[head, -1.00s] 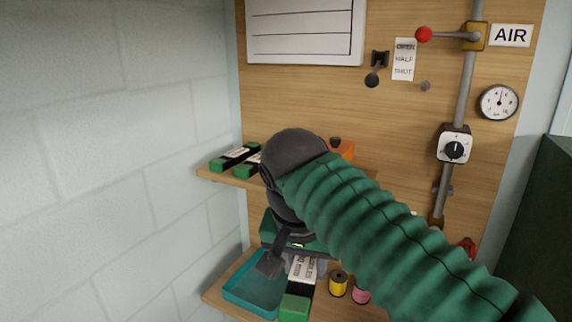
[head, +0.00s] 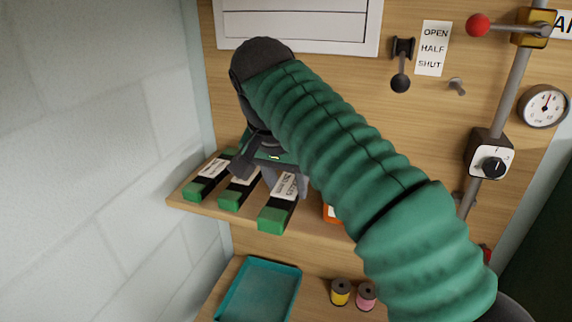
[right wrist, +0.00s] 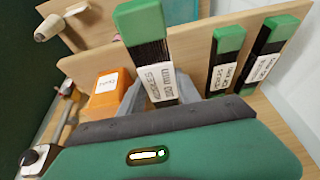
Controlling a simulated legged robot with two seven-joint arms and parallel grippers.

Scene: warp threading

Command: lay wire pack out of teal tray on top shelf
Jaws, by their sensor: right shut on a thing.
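My right gripper (head: 284,183) is shut on a wire pack (head: 276,211), a black bundle with a green end and a white label. The pack is at the top shelf (head: 246,227), right of two similar packs. I cannot tell whether it touches the board. In the right wrist view the held pack (right wrist: 150,55) sits between the grey fingers (right wrist: 155,98), its green end at the shelf's front edge. The teal tray (head: 233,306) on the lower shelf shows empty. My left gripper is out of view.
Two wire packs (head: 240,188) (head: 209,178) lie at the top shelf's left end. An orange box (right wrist: 107,97) stands beside the held pack, mostly hidden by my arm in the head view. Yellow (head: 341,291) and pink (head: 366,295) spools stand below.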

